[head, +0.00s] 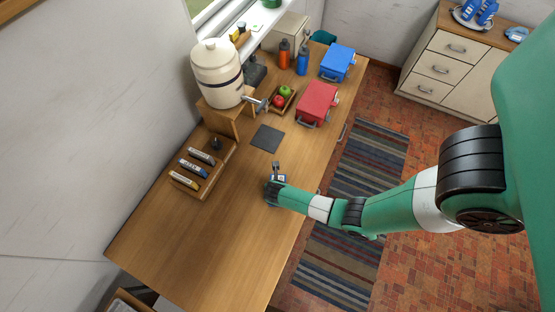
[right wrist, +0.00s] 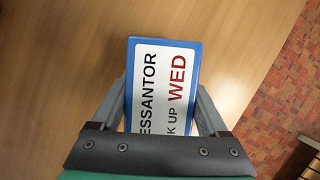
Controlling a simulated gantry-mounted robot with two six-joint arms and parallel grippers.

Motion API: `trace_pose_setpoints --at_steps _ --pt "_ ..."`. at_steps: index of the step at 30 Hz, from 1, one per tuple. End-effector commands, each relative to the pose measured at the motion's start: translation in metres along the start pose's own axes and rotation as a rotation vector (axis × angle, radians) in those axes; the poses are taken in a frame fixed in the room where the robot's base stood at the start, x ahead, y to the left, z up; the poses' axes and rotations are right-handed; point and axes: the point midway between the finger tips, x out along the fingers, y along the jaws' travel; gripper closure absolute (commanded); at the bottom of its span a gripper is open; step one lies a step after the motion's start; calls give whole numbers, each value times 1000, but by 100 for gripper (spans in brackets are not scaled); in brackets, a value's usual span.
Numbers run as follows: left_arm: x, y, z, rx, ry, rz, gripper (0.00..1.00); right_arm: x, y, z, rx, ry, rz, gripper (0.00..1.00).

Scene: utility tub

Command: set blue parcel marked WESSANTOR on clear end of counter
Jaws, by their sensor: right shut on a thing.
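My right gripper (head: 273,186) is over the middle of the wooden counter (head: 190,250) in the head view. In the right wrist view its two fingers (right wrist: 162,108) are shut on the sides of the blue parcel (right wrist: 131,52). The parcel has a blue edge and a white label reading "ESSANTOR", "K UP" and a red "WED"; the gripper hides the rest. In the head view the parcel is mostly hidden by the gripper, and I cannot tell whether it touches the counter. My left gripper is not in view.
The counter's near end is bare. A rack of small boxes (head: 200,170) stands at left, a dark mat (head: 267,137) ahead, then a crock (head: 217,75), fruit tray (head: 284,100), red case (head: 317,102), blue case (head: 338,62) and bottles (head: 302,62).

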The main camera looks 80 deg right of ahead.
Motion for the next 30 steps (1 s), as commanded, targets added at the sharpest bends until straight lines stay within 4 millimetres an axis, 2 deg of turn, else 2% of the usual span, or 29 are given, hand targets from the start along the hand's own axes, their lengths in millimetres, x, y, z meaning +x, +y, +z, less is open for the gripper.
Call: trace_pose_setpoints --at_steps 10,11,14,23,26,30 --pt "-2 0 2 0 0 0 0 4 1 -1 1 -2 2 95" --pt "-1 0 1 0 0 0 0 2 1 -1 1 -1 2 17" --pt "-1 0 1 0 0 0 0 2 1 -1 1 -1 2 0" --pt "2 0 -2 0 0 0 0 -3 0 1 1 -1 2 0" --pt "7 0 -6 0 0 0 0 -17 1 1 0 -2 3 0" --pt "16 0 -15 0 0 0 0 -51 2 2 -1 -3 6 0"
